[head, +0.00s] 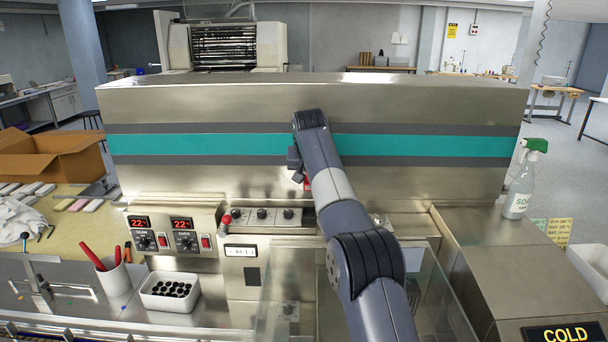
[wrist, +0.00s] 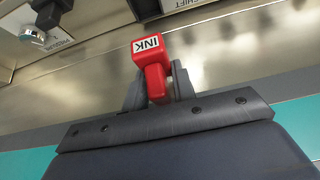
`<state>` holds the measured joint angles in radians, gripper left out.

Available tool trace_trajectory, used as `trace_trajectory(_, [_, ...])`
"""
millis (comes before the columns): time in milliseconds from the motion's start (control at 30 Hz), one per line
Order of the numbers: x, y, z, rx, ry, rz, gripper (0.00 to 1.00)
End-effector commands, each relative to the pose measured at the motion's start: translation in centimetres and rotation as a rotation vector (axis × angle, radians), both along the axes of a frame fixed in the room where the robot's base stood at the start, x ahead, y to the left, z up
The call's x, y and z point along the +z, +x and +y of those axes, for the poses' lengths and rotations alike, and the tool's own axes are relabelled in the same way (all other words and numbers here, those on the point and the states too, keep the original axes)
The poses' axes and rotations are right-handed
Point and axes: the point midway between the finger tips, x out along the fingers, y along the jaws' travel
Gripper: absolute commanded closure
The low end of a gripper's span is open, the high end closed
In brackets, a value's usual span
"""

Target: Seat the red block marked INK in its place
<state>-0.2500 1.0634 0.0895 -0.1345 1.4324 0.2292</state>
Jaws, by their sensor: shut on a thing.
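The red block marked INK (wrist: 147,50) is between the two dark fingers of my gripper (wrist: 158,88) in the wrist view. My gripper is shut on its narrower red part, and the white INK label shows upside down. In the head view a small bit of the red block (head: 307,184) shows beside my arm, in front of the machine's steel face. My gripper (head: 297,170) is mostly hidden there behind my arm. The block appears held clear of the panel. I cannot make out its place for certain.
A control panel (head: 262,228) with knobs and a red-topped lever (head: 225,219) lies below left of my gripper. The wrist view shows a knob (wrist: 42,36) and a SHIFT label (wrist: 182,4). A clear cover (head: 285,290) stands in front. A spray bottle (head: 522,180) is at right.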

Motion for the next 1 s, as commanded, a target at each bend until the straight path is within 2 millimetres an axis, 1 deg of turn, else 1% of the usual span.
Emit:
trace_trajectory(567, [-5.6, -0.1, 0.0, 0.002, -0.001, 0.003, 1.00])
trace_trajectory(633, [-6.4, -0.1, 0.1, 0.002, 0.000, 0.000, 1.00])
trace_trajectory(800, [-7.5, -0.1, 0.1, 0.002, -0.001, 0.001, 1.00])
trace_trajectory(1000, [-8.0, -0.1, 0.1, 0.002, 0.000, 0.000, 1.00])
